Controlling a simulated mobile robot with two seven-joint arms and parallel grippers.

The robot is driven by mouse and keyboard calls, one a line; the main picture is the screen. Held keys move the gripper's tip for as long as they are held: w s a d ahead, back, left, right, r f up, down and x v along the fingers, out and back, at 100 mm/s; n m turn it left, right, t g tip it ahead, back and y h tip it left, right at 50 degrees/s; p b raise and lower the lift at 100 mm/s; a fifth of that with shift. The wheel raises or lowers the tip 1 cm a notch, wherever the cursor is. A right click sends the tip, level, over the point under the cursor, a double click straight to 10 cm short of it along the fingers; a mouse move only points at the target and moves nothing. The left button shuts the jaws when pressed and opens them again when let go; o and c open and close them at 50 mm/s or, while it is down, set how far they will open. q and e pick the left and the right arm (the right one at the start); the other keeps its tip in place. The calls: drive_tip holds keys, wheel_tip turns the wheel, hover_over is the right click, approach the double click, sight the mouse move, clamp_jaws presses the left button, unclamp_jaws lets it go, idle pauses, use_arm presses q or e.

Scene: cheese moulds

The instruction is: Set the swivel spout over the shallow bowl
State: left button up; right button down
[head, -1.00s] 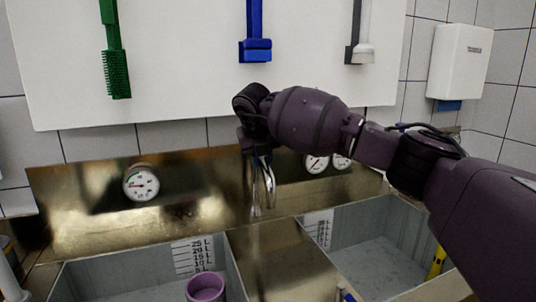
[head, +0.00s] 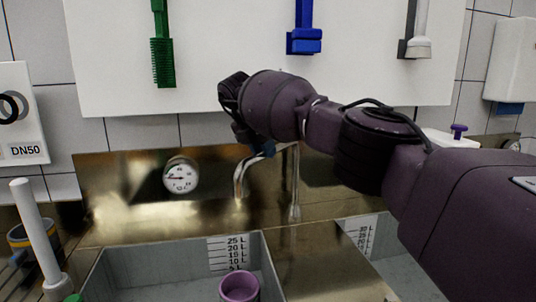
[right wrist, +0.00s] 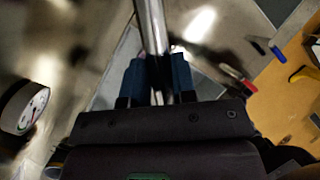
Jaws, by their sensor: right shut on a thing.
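The chrome swivel spout (head: 240,182) rises from a post (head: 294,185) at the back of the sink and bends to the left, its open end pointing down near the back of the left bowl. My right gripper (head: 256,148) is shut on the spout's upper part. In the right wrist view the tube (right wrist: 150,25) runs between the blue fingers of my gripper (right wrist: 158,82). The left bowl (head: 165,258) has a scale topped at 25 L. The right bowl (head: 410,280) is mostly hidden by my arm. Which bowl is shallower is unclear. My left gripper is out of view.
A purple cup (head: 239,287) stands in the left bowl. A dial gauge (head: 181,175) sits on the steel backsplash left of the spout. A white upright rod (head: 38,235) stands at far left.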

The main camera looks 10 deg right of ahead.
drive_tip(key=shift+w+a+r, duration=0.1)
drive_tip(key=shift+w+a, duration=0.1)
drive_tip(key=shift+w, duration=0.05)
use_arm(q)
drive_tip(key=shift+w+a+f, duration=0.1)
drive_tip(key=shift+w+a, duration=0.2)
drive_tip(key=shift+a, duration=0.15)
use_arm(e)
drive_tip(key=shift+w+a+m, duration=0.1)
drive_tip(key=shift+m, duration=0.2)
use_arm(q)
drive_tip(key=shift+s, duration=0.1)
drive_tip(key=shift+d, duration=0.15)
use_arm(e)
drive_tip(key=c, duration=0.9)
unclamp_jaws()
use_arm(q)
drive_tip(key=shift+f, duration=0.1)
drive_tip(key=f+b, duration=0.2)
drive_tip(key=b, duration=0.1)
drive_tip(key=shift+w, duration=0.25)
use_arm(e)
drive_tip(key=v, duration=1)
drive_tip(key=shift+a+r, duration=0.2)
drive_tip(key=shift+r, duration=0.1)
